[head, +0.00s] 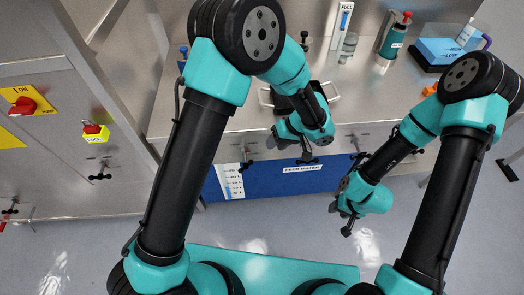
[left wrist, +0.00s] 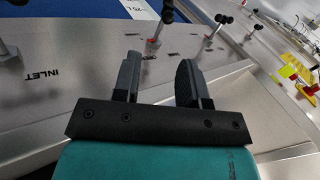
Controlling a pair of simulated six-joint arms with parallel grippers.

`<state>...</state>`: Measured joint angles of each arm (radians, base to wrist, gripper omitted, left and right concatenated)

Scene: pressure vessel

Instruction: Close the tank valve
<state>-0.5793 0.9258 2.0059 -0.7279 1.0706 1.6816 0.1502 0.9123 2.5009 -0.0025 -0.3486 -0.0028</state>
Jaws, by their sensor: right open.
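Several small black-handled valves line the front of the steel bench, among them one at the left (head: 250,165) and one by the tank's label (head: 307,161). I cannot tell which is the tank valve. My left gripper (head: 290,147) is over the bench's front edge, close to these valves. In the left wrist view its two fingers (left wrist: 159,76) are apart with nothing between them. Black valve handles (left wrist: 168,12) and (left wrist: 222,20) stand beyond the fingertips, apart from them. My right gripper (head: 340,220) hangs in front of the bench, low and open, touching nothing visible.
A blue feed water tank (head: 262,183) with a level scale is under the bench. A metal-handled tray (head: 330,92), partly hidden by my left arm, is on the bench. A cabinet at left bears a red switch (head: 22,107), a red button (head: 92,128) and another black-handled valve (head: 100,177).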

